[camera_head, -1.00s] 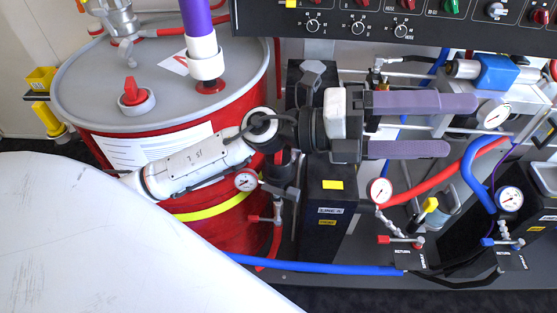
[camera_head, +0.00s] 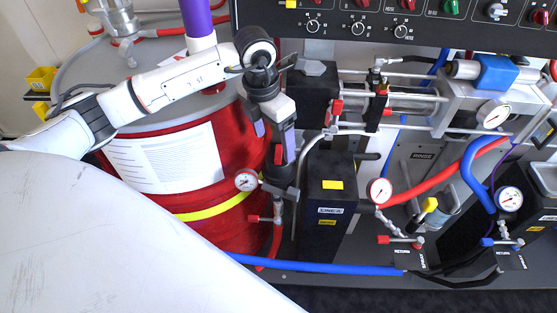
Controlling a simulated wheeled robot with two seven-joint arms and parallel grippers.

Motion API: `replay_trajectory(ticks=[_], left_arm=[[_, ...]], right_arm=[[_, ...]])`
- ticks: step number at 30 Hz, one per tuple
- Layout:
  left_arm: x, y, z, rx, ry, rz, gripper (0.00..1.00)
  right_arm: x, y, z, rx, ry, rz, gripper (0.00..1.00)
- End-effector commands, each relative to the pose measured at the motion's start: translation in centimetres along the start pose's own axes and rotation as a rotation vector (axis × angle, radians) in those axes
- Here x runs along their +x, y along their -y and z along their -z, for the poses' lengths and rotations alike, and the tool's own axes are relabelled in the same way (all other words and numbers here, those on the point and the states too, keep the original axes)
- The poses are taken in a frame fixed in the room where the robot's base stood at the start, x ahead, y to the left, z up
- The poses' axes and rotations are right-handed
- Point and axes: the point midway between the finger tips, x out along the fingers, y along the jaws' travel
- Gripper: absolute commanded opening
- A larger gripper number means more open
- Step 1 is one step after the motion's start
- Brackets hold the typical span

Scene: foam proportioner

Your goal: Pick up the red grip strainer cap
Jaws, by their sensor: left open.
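A small red part (camera_head: 278,156), which looks like the red grip strainer cap, shows between the fingers, above the pipework with the gauge. The fingers partly cover it, and I cannot tell whether they touch it. My right gripper is not in view.
A black box (camera_head: 328,215) with a yellow label is just right of the gripper. A pressure gauge (camera_head: 246,180), a red-handled valve (camera_head: 258,219) and a blue hose (camera_head: 320,268) lie lower.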

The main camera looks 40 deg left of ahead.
Motion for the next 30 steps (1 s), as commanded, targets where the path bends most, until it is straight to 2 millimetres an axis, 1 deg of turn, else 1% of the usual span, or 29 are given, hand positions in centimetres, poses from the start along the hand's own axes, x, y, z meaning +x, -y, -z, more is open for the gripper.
replay_trajectory(ticks=[5, 9, 13, 16, 22, 29, 30], left_arm=[[1.4, 0.3, 0.1, 0.001, -0.003, 0.002, 0.76], [3.6, 0.9, 0.2, 0.001, -0.003, 0.004, 0.76], [5.2, 0.8, 0.2, 0.001, -0.001, 0.003, 0.76], [5.7, 0.8, 0.1, 0.002, 0.001, 0.002, 0.76], [5.7, 0.8, 0.1, 0.002, 0.002, 0.002, 0.76], [5.7, 0.8, 0.1, 0.002, 0.002, 0.002, 0.37], [5.7, 0.8, 0.1, 0.002, 0.002, 0.002, 0.3]], right_arm=[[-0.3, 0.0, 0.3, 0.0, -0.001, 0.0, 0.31], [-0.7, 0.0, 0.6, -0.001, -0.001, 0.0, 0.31], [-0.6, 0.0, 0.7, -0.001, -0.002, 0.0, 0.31], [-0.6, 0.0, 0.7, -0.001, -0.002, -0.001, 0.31], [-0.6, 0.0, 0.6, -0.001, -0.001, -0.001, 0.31], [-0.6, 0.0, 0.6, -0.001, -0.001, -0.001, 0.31], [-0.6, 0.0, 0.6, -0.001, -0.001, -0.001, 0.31]])
